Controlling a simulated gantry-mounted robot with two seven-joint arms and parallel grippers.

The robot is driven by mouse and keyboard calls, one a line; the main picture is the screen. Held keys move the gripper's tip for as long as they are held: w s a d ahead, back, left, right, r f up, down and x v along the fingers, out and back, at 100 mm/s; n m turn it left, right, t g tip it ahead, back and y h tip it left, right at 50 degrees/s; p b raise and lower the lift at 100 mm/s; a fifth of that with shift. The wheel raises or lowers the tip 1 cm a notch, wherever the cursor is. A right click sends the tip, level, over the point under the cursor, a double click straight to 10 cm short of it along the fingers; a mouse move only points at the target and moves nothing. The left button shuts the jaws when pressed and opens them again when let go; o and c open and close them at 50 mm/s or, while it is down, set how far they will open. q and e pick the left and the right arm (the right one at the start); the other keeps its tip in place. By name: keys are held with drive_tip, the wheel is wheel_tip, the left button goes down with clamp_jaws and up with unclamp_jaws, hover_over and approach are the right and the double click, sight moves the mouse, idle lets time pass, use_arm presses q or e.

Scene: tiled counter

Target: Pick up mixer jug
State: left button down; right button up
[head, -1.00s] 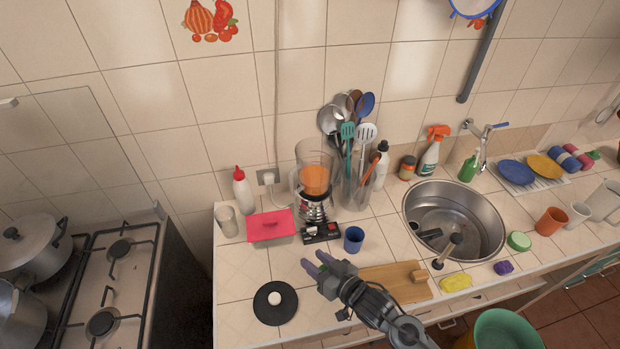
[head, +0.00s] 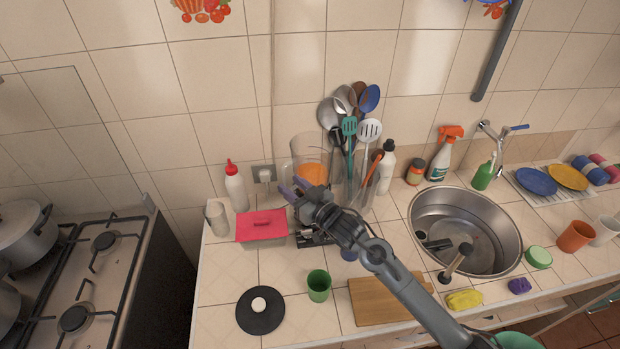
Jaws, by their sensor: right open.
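The mixer jug (head: 309,150) is a clear jug with orange contents in its lower part. It stands upright on its mixer base (head: 308,241), near the back wall. My right gripper (head: 293,188) is open, with its fingers pointing left at the lower left part of the jug. The hand covers the jug's bottom and most of the base. I cannot tell whether the fingers touch the jug. My left gripper is not in view.
A red-lidded box (head: 262,226) and a red-capped white bottle (head: 235,188) stand left of the mixer. Utensils in a clear holder (head: 366,200) crowd its right. A blue cup (head: 348,255), partly hidden, a green cup (head: 319,286) and a cutting board (head: 375,303) are in front.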

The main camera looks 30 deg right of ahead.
drive_tip(key=shift+f+p+x, duration=0.15)
drive_tip(key=shift+p+x, duration=0.1)
drive_tip(key=shift+x, duration=1.2)
drive_tip(key=shift+f+p+x, duration=0.2)
drive_tip(key=shift+p+x, duration=0.05)
drive_tip(key=shift+x, duration=1.25)
clamp_jaws()
drive_tip(key=shift+r, duration=0.15)
